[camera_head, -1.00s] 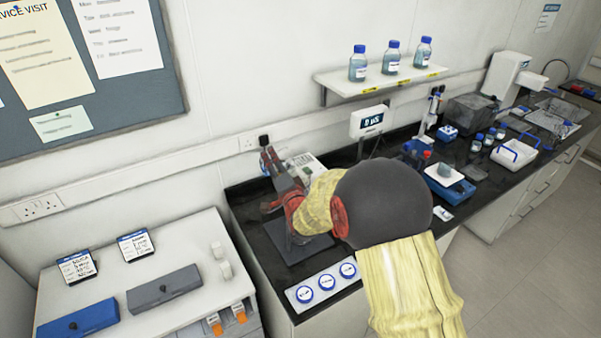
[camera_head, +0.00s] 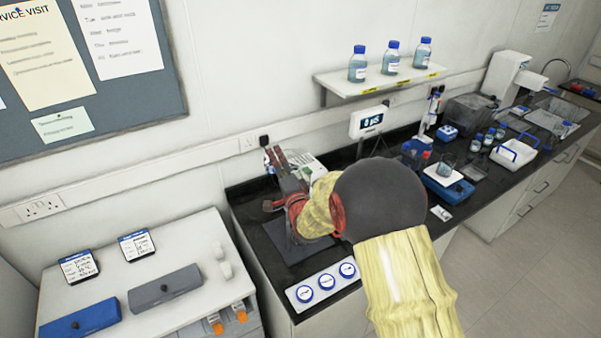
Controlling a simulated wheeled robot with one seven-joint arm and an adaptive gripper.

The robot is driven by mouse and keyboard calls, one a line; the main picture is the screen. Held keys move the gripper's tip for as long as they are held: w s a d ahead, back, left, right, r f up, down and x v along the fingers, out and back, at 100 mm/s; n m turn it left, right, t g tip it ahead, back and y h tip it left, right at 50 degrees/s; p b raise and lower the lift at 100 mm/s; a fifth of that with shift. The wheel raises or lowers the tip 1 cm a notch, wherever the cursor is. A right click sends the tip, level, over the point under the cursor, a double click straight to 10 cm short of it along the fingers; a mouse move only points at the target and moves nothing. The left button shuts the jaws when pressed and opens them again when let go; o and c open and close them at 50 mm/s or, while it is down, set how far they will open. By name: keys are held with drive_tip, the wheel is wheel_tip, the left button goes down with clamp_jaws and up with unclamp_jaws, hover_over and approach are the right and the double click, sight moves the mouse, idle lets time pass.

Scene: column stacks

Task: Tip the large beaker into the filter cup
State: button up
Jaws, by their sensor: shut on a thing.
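My gripper (camera_head: 275,160) is at the left part of the black bench, near the wall. Its grey fingers point up and to the left, and my arm comes in from the lower right. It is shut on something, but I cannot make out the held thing. A glass vessel with bluish contents (camera_head: 447,169) stands on the blue balance (camera_head: 449,190), well to the right of my gripper. I cannot tell whether it is the large beaker. I cannot make out the filter cup; my arm and gripper hide part of the bench.
A dark mat (camera_head: 290,250) lies below my gripper, with a strip of blue-ringed discs (camera_head: 326,283) in front. A display (camera_head: 370,122) stands behind my arm. A wall shelf (camera_head: 380,81) holds three blue-capped bottles. A white basket (camera_head: 514,154) stands farther right.

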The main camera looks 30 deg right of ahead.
drive_tip(key=shift+s+d+r+m+t+h+b, duration=0.15)
drive_tip(key=shift+r+m+b, duration=0.1)
drive_tip(key=shift+m+b, duration=0.45)
drive_tip(key=shift+w+d+r+m+t+h+b, duration=0.1)
drive_tip(key=shift+r+m+t+b, duration=0.2)
drive_tip(key=shift+b, duration=0.75)
drive_tip(key=shift+s+d+r+m+t+h+b, duration=0.15)
drive_tip(key=shift+r+m+b, duration=0.1)
drive_tip(key=shift+m+b, duration=0.5)
drive_tip(key=shift+c, duration=0.2)
drive_tip(key=shift+b, duration=0.7)
